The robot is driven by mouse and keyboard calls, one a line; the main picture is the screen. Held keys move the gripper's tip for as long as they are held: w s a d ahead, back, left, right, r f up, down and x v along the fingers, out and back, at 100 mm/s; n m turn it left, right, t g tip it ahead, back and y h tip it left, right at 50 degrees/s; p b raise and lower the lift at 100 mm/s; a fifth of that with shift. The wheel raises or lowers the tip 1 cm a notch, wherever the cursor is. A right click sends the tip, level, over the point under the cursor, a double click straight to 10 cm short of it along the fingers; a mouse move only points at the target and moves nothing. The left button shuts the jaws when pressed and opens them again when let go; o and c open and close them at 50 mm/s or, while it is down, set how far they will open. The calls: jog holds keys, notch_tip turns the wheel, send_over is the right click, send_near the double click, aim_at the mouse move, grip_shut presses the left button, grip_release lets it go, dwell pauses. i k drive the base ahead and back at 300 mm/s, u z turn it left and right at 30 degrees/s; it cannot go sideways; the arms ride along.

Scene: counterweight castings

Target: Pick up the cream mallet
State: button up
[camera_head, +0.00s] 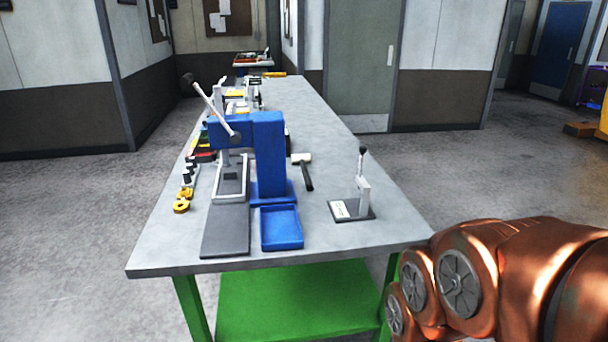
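The cream mallet (301,158) lies on the grey workbench (350,240), just right of the blue press (268,155). Its cream head is at the far end and its dark handle points towards me and slightly right. My copper-coloured arm is folded at the lower right, in front of and beside the bench's near right corner. My gripper is not in view, so its state and distance from the mallet do not show.
A small lever tool on a dark plate (352,210) stands right of the mallet. A blue tray (282,228) and a grey plate (225,232) lie in front of the press. Yellow parts (182,206) lie at left. Bench surface beyond the mallet's right is clear.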

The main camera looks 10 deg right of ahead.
aim_at(301, 158)
jog(key=z, duration=1.7)
jog(key=i, duration=3.8)
jog(key=u, duration=4.3)
jog(key=i, duration=0.55)
jog(key=z, duration=0.05)
